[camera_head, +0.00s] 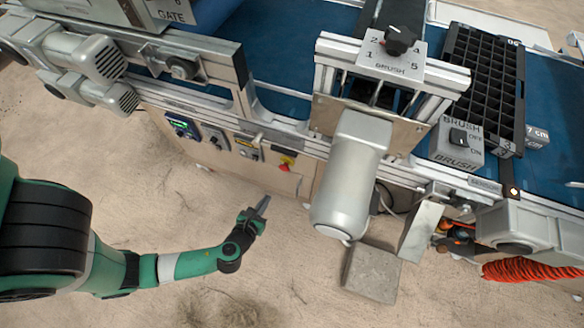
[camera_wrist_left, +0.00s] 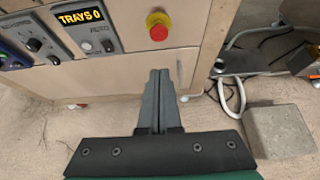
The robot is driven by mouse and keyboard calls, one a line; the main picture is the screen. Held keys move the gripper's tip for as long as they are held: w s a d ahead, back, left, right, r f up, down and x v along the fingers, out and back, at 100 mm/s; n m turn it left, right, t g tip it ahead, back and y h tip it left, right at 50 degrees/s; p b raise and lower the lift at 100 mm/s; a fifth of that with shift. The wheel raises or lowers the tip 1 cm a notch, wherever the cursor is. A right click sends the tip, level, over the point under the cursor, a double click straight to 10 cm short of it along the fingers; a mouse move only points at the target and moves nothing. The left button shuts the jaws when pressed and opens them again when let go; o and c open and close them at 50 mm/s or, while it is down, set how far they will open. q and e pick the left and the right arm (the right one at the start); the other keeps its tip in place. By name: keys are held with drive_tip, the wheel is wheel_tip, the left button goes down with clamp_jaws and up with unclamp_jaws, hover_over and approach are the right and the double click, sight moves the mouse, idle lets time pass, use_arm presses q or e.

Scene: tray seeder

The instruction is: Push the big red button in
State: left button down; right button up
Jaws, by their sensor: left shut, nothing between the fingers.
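The big red button (camera_head: 284,167) sits on a yellow base on the front panel of the machine's wooden cabinet. In the left wrist view the red button (camera_wrist_left: 158,32) shows at the top middle, beyond my fingertips. My left gripper (camera_head: 263,203) is shut and empty. It is in front of the cabinet, a little below and left of the button in the head view, and apart from it. In the left wrist view the gripper (camera_wrist_left: 159,72) points toward the panel below the button. My right gripper is not in view.
A control box with a "TRAYS 0" display (camera_wrist_left: 87,30) is mounted left of the button. A large grey motor housing (camera_head: 347,180) hangs to the right of the button in the head view. A grey block (camera_head: 371,273) lies on the sandy floor. The floor in front of the cabinet is mostly clear.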

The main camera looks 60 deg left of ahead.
use_arm(q)
drive_tip(key=b, duration=0.6)
approach(283, 170)
drive_tip(key=x, duration=0.3)
drive_tip(key=f+x, duration=0.1)
drive_tip(key=x, duration=0.1)
drive_tip(key=shift+w+f, duration=0.1)
drive_tip(key=shift+f, duration=0.05)
drive_tip(key=shift+w+a, duration=0.35)
drive_tip(key=shift+a, duration=0.1)
